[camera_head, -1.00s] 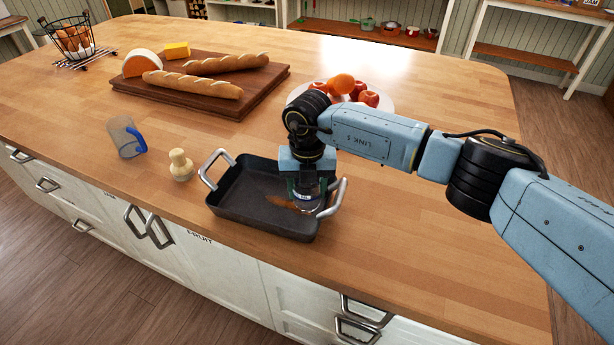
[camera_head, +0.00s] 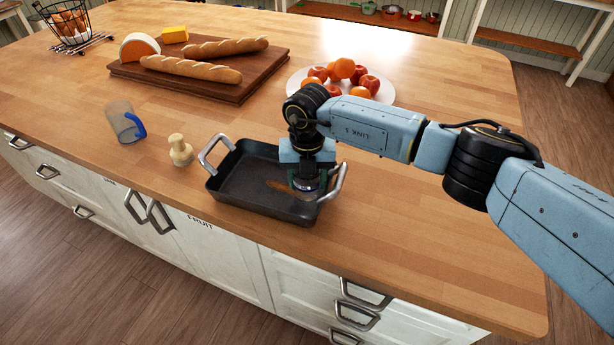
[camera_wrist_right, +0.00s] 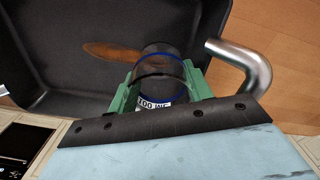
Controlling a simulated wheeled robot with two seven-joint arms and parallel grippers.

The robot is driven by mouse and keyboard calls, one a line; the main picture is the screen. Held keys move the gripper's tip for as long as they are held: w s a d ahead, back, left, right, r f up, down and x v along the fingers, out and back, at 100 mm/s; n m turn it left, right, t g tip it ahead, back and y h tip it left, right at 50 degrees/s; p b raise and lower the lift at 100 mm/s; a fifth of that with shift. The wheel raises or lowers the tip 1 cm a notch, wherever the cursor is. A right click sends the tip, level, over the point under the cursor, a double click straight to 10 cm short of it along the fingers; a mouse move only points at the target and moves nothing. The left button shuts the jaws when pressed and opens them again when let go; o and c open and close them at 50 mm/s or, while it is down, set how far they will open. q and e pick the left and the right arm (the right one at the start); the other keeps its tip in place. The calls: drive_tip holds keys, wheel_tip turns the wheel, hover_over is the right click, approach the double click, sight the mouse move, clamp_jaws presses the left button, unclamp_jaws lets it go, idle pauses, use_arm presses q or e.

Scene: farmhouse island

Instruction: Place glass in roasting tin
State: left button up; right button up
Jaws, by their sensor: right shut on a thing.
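The roasting tin (camera_head: 242,193) is a dark rectangular pan with two silver handles on the wooden island top. My right gripper (camera_head: 306,183) points down inside its right end, near the right handle. It is shut on a clear glass (camera_wrist_right: 160,72) with a blue ring and a printed label. The glass is within the tin's walls, low over its floor; I cannot tell whether it touches the floor. The gripper fingers (camera_wrist_right: 160,88) sit on both sides of the glass in the wrist view. My left gripper is not in view.
A brown elongated patch (camera_wrist_right: 108,50) shows on the tin's floor. A blue-handled jug (camera_head: 123,124) and a pale small pot-like object (camera_head: 180,151) stand to the left. A bread board (camera_head: 210,85), a fruit plate (camera_head: 297,85) and an egg basket (camera_head: 68,25) stand behind. The right countertop is clear.

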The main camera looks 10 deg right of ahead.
drive_tip(key=shift+f, duration=0.35)
drive_tip(key=o, duration=1.7)
drive_tip(key=shift+r, duration=6.95)
drive_tip(key=s+a, duration=0.8)
drive_tip(key=s, duration=0.5)
drive_tip(key=shift+s+a, duration=0.2)
drive_tip(key=shift+s, duration=0.15)
